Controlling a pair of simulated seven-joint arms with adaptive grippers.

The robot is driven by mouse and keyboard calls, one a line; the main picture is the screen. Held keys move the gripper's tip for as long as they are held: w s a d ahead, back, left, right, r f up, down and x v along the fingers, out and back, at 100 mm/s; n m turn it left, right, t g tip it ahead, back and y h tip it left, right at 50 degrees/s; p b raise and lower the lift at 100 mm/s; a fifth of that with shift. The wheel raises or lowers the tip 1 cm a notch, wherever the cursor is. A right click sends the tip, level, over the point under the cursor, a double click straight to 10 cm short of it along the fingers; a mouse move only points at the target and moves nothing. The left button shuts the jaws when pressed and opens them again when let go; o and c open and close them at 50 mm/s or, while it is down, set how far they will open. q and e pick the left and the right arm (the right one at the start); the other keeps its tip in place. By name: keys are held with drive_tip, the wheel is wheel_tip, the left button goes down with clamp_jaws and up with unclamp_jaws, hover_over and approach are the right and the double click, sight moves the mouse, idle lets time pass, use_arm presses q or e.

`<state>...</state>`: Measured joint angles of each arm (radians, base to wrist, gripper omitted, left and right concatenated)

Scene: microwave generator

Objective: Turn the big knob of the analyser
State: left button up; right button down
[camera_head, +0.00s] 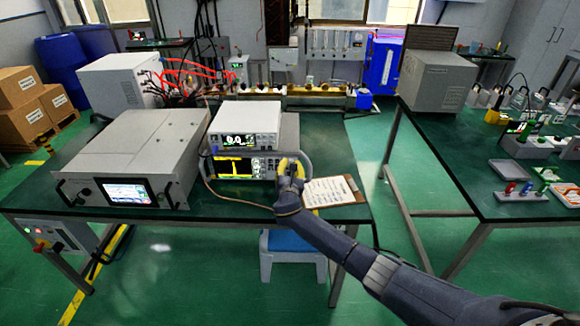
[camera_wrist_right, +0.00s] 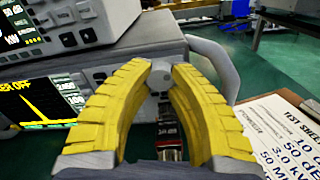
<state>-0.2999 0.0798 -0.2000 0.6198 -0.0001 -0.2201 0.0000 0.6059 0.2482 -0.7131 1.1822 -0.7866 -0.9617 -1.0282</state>
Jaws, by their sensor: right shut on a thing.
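The analyser (camera_head: 233,178), a grey box with a yellow trace on its screen, stands on the green bench under a white instrument (camera_head: 245,122). In the right wrist view its screen (camera_wrist_right: 38,105) shows at the left. My right gripper (camera_head: 288,164) is at the right end of its front panel. In the wrist view, the yellow fingers of my right gripper (camera_wrist_right: 160,68) curve in and close on the grey big knob (camera_wrist_right: 160,79), one tip on each side. In the head view the gripper hides the knob. My left gripper is out of view.
A grey handle (camera_wrist_right: 215,62) curves out beside the knob, close to the right finger. A clipboard with a printed sheet (camera_head: 328,191) lies just right of the gripper. A large grey unit with a screen (camera_head: 125,165) stands left. A blue stool (camera_head: 290,241) is below.

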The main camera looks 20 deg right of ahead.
drive_tip(key=shift+f+m, duration=0.15)
drive_tip(key=shift+m, duration=0.75)
drive_tip(key=c, duration=1.1)
unclamp_jaws()
drive_tip(key=shift+o, duration=0.2)
drive_tip(key=v, duration=1.2)
drive_tip(key=shift+r, duration=0.25)
